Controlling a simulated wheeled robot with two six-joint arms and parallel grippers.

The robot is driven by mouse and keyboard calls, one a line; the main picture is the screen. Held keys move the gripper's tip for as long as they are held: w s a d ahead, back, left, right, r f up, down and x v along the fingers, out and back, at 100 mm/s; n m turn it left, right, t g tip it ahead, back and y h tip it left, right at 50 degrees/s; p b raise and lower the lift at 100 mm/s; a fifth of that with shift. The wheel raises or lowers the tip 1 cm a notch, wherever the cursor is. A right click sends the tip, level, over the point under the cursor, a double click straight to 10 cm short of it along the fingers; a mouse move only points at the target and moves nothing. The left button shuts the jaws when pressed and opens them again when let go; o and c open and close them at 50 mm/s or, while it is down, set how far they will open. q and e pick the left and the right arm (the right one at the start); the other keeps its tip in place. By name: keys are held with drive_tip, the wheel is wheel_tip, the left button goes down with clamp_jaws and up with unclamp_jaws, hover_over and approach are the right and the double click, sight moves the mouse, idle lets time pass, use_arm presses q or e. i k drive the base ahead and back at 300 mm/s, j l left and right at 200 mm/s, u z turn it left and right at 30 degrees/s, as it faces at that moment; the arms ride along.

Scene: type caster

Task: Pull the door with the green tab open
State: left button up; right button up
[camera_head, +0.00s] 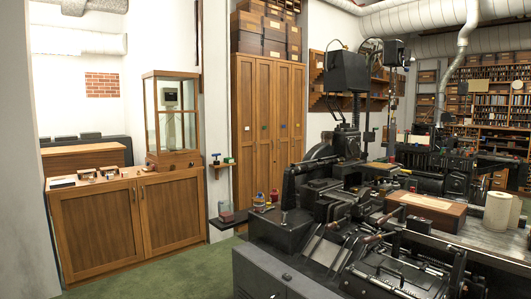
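A tall wooden cabinet (245,150) with several narrow doors stands against the wall at the picture's middle. Its doors look shut. Small coloured tabs sit at about mid-height on some doors. The tab on the third door from the left (283,126) looks green, but it is tiny and its shade is hard to make out. A yellowish tab (263,127) is on the door to its left. The black machine in front hides the lower right part of the cabinet. Neither of my grippers is in view.
A large black casting machine (340,215) fills the right foreground. A low wooden cupboard (140,222) bearing a glass display case (172,120) stands at left. Green floor (195,270) is free between them. A small dark shelf (228,219) with bottles juts out before the tall cabinet.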

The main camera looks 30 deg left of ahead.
sight(263, 68)
drive_tip(key=i+j+u, duration=0.5)
drive_tip(key=u, duration=0.15)
drive_tip(key=i+j+u, duration=0.25)
drive_tip(key=i+u, duration=0.15)
drive_tip(key=i+j+u, duration=0.15)
drive_tip(key=i+u, duration=0.65)
drive_tip(key=i+l+u, duration=0.1)
drive_tip(key=i+u, duration=0.4)
drive_tip(key=i, duration=1.65)
drive_tip(key=i+z, duration=0.4)
drive_tip(key=i, duration=0.15)
drive_tip(key=i+z, duration=0.35)
drive_tip(key=i, duration=0.25)
drive_tip(key=i+j+z, duration=0.4)
drive_tip(key=i, duration=0.15)
drive_tip(key=i+l+z, duration=0.25)
drive_tip(key=i+z, duration=0.15)
drive_tip(key=i+l+z, duration=0.15)
drive_tip(key=i+z, duration=0.65)
drive_tip(key=i+j+z, duration=0.15)
drive_tip(key=i+z, duration=0.25)
